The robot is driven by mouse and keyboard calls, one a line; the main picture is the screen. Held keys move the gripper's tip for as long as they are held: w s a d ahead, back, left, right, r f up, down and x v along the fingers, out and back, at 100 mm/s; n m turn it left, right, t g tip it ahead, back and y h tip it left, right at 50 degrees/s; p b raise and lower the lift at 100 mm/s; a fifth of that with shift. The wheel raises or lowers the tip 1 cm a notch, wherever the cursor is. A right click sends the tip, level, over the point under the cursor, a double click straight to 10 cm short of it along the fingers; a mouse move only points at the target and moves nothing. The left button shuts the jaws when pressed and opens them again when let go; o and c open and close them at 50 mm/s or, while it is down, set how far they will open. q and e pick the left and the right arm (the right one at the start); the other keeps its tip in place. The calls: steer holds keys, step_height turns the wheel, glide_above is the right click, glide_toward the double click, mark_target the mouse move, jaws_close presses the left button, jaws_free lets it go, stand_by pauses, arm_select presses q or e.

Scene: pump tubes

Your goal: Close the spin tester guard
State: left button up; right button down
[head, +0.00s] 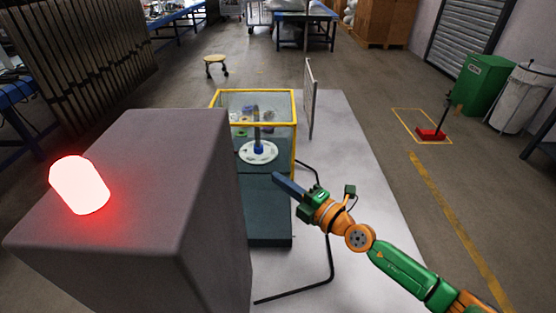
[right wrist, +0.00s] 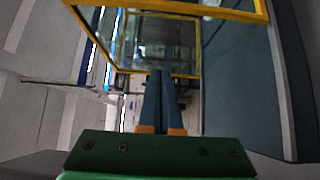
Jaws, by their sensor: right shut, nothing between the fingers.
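The spin tester guard (head: 296,108) is a clear box with a yellow frame at the far end of a dark teal base (head: 268,222). A white disc (head: 245,157) with a blue hub shows at the guard; I cannot tell how far the guard covers it. My right gripper (head: 276,178) is shut and empty, above the base and just in front of the guard's right side. In the right wrist view, the shut fingers (right wrist: 161,75) point toward the yellow frame (right wrist: 150,6); contact is unclear. My left gripper is out of view.
A large grey box (head: 150,150) with a glowing red lamp (head: 80,185) hides the tester's left side. An upright panel (head: 310,98) stands right of the guard. A bent black rod (head: 331,250) lies along the pale tabletop (head: 345,140), whose right side is mostly clear.

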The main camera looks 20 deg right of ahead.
mark_target(266, 160)
steer(key=w+b, duration=0.3)
steer(key=w, duration=0.1)
steer(key=shift+d+f, duration=0.25)
steer(key=shift+f, duration=0.1)
steer(key=shift+w+d+r, duration=0.2)
steer(key=shift+w+d, duration=0.05)
steer(key=shift+w, duration=0.2)
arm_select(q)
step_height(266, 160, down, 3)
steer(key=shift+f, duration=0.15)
arm_select(e)
steer(key=shift+r, duration=0.1)
